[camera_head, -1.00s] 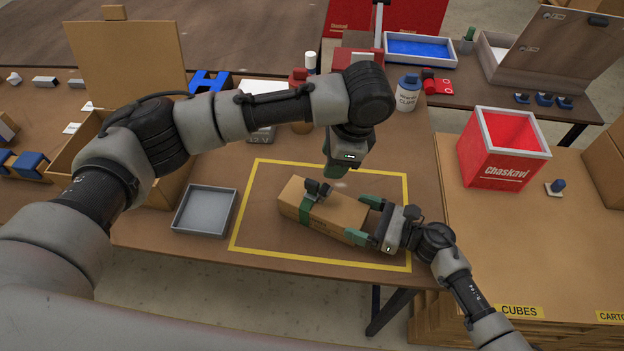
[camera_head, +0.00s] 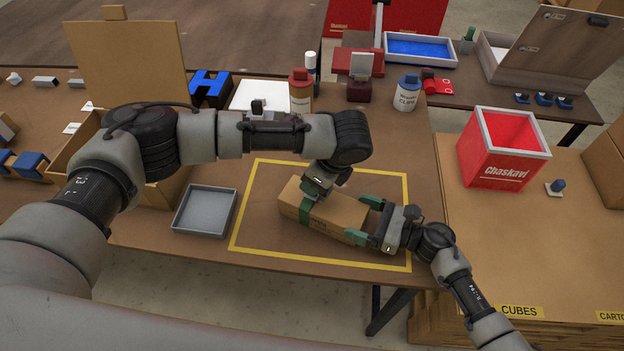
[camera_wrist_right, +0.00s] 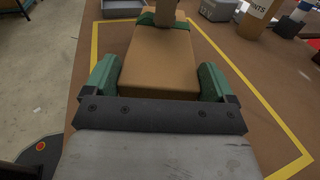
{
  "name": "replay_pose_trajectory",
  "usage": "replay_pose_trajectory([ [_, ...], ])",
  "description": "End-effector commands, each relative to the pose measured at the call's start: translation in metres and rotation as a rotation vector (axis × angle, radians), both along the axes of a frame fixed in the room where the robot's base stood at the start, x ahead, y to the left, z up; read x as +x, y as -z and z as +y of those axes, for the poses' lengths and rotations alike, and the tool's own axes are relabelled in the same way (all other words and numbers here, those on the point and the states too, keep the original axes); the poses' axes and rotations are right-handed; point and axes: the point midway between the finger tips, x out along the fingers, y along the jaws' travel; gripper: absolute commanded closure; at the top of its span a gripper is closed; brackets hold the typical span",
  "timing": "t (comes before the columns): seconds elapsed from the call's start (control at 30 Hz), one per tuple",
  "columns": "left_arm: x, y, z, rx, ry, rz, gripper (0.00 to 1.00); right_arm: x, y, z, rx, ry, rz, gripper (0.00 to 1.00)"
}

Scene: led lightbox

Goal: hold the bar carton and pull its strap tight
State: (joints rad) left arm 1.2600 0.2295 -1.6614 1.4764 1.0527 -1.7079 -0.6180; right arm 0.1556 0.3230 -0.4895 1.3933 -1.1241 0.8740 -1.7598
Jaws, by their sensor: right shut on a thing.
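The brown bar carton (camera_head: 338,213) lies inside the yellow outline on the table. It also shows in the right wrist view (camera_wrist_right: 160,65). A green strap (camera_head: 305,210) wraps around its left part; the wrist view shows a strip of the strap (camera_wrist_right: 147,19) too. My right gripper (camera_head: 363,219) is shut on the carton's right end, one green finger on each side. My left gripper (camera_head: 312,192) is right over the strap, reaching down from above. Its wrist hides the buckle and most of its fingers, so its grip is unclear.
A grey tray (camera_head: 205,212) sits just left of the yellow outline (camera_head: 243,215). A red box (camera_head: 500,150) stands on the right-hand cardboard surface.

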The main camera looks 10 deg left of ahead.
Motion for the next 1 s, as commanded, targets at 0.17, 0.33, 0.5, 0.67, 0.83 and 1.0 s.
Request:
replay_pose_trajectory([
  [0.17,0.002,0.015,0.006,0.001,0.000,0.000,0.57,0.000,0.000,0.000,-0.001,-0.001,0.000,0.43],
  [0.33,0.002,0.018,0.007,0.000,0.001,-0.001,0.57,0.000,0.000,0.000,-0.001,-0.001,0.000,0.43],
  [0.5,0.002,0.018,0.007,0.000,0.000,-0.001,0.59,0.000,0.000,0.000,-0.001,-0.001,0.000,0.43],
  [0.67,0.002,0.018,0.007,0.000,0.000,0.000,0.83,0.000,0.000,0.000,-0.001,-0.001,0.000,0.43],
  [0.83,0.002,0.017,0.007,0.000,0.000,-0.001,1.00,0.000,0.000,0.000,-0.001,-0.002,0.000,0.43],
  [1.0,0.003,0.016,0.007,-0.001,0.001,-0.002,1.00,-0.001,0.000,0.000,0.000,-0.002,0.000,0.43],
])
